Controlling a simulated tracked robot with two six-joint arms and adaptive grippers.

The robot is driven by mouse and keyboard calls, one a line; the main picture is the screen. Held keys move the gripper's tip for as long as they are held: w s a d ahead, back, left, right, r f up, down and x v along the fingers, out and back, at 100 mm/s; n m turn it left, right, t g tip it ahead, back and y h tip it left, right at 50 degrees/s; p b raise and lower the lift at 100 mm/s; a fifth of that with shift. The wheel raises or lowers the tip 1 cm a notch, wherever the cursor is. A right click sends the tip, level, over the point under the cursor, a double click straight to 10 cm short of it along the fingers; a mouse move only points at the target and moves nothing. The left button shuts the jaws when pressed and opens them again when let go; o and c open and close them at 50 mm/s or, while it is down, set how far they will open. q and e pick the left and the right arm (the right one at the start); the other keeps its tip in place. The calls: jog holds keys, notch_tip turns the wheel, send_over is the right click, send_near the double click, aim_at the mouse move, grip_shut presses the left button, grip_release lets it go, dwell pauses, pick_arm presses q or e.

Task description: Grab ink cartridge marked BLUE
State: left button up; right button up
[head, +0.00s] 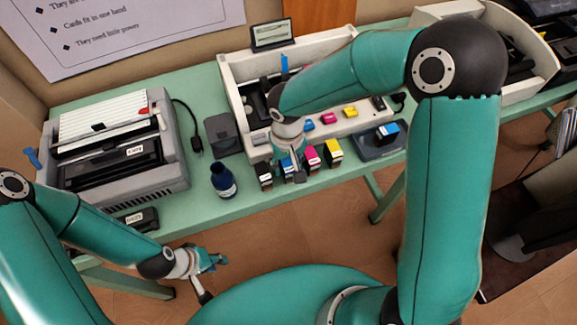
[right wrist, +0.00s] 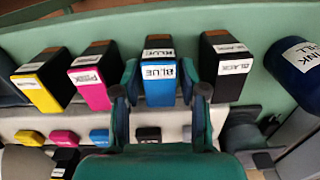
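The blue cartridge (right wrist: 160,88), with a white label reading BLUE, stands upright in the row in the right wrist view; in the head view it (head: 287,169) is partly hidden by my right gripper (head: 291,160). In the right wrist view the fingers of my right gripper (right wrist: 159,76) are on either side of it, with narrow gaps showing. Beside it stand a black cartridge (right wrist: 226,68), a pink one (right wrist: 90,80) and a yellow one (right wrist: 43,82). My left gripper (head: 210,261) hangs low in front of the table; its finger opening is unclear.
A dark blue ink bottle (head: 222,181) stands left of the row. A white printer (head: 232,75) is behind it, with small coloured pieces along its front. A grey tray (head: 368,149) with a blue-labelled item lies at right. A grey machine (head: 160,170) stands at left.

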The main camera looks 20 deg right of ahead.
grip_shut()
jog(key=shift+r, duration=0.1)
